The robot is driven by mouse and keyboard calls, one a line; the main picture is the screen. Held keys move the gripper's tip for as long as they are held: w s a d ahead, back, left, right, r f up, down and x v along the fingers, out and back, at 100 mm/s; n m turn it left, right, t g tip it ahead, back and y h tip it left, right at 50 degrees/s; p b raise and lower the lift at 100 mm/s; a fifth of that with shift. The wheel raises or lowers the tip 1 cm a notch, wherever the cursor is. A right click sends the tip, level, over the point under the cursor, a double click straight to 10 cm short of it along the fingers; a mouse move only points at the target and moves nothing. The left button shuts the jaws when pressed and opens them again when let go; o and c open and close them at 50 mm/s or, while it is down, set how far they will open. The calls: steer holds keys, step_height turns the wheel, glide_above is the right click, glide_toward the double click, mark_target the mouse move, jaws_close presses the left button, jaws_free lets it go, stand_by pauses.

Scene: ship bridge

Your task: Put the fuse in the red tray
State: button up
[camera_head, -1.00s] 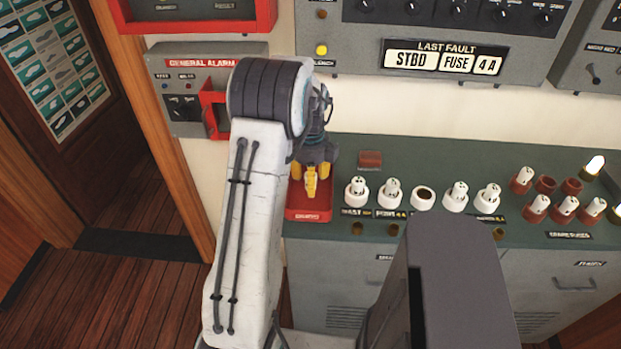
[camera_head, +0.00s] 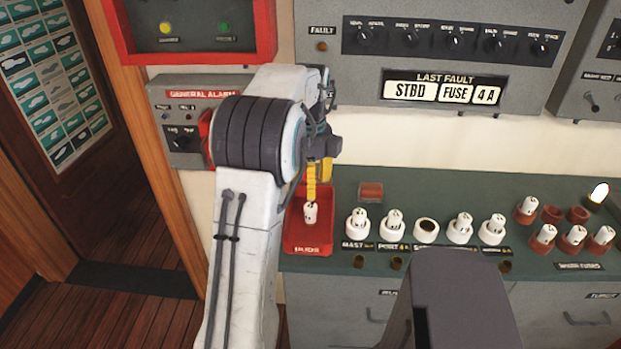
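The red tray (camera_head: 296,239) sits at the left end of the green counter. A white fuse (camera_head: 310,214) shows over the tray's floor, just below a yellow fingertip of my gripper (camera_head: 318,187). I cannot tell whether the fuse rests on the tray or hangs from the finger. My gripper points down above the tray, with one yellow finger in front and another behind it to the right. Whether it grips the fuse is not clear. My arm covers the tray's left side.
A row of white holders runs right of the tray; the middle holder (camera_head: 426,231) is empty, the others hold fuses. A small red block (camera_head: 370,192) lies behind them. Spare fuses (camera_head: 572,235) in red-brown holders and a lit lamp (camera_head: 599,193) stand at the right.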

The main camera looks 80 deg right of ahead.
steer(key=shift+r, duration=1.3)
steer(key=w+a+r+n+t+h, duration=0.1)
steer(key=w+a+r+n, duration=0.1)
steer(key=w+a+n, duration=0.9)
steer(key=w+a+r+n, duration=0.2)
steer(key=w+a+n, duration=0.75)
steer(key=w, duration=0.35)
steer(key=s+a+f+n+t, duration=0.1)
steer(key=a+f+n, duration=0.2)
steer(key=a+n, duration=0.9)
steer(key=s+a+f+n+t+y, duration=0.1)
steer(key=s+a+f+n, duration=0.1)
steer(key=a+n, duration=1.1)
steer(key=shift+s+f+t, duration=0.25)
steer(key=shift+f+t, duration=0.15)
steer(key=shift+d, duration=0.2)
